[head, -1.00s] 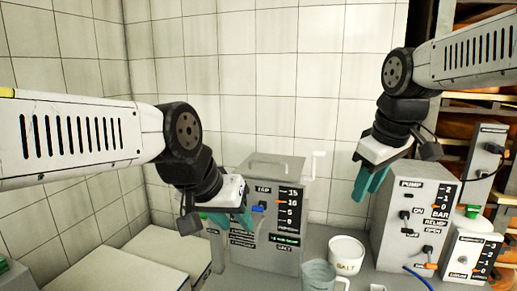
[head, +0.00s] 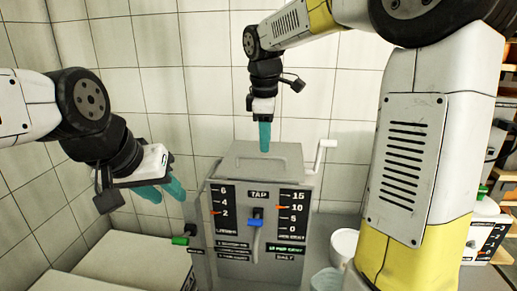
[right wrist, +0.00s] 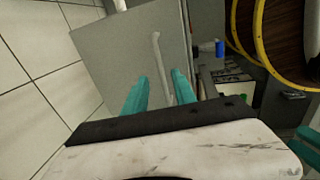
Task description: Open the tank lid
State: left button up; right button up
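The grey tank (head: 258,205) stands against the tiled wall, with gauges and a blue-handled tap on its front. Its lid (head: 290,160) is closed, and a bar handle (head: 235,160) runs across its top. My right gripper (head: 265,140) points down just over the lid, at the handle. In the right wrist view its teal fingers (right wrist: 160,95) are apart, with the pale handle (right wrist: 157,50) showing between and beyond them; I cannot tell whether they touch it. My left gripper (head: 163,190) is open and empty, left of the tank.
A white bucket (head: 344,243) and a clear jug (head: 327,280) stand at right. White boxes (head: 130,265) lie at lower left.

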aim_at(266, 158)
jog(key=shift+w+d+f, duration=0.1)
jog(key=shift+w+f, duration=0.1)
jog(key=shift+f, duration=0.8)
jog(key=shift+w+d+f, duration=0.1)
jog(key=shift+w+f, duration=0.05)
jog(key=shift+f, duration=0.8)
grip_shut()
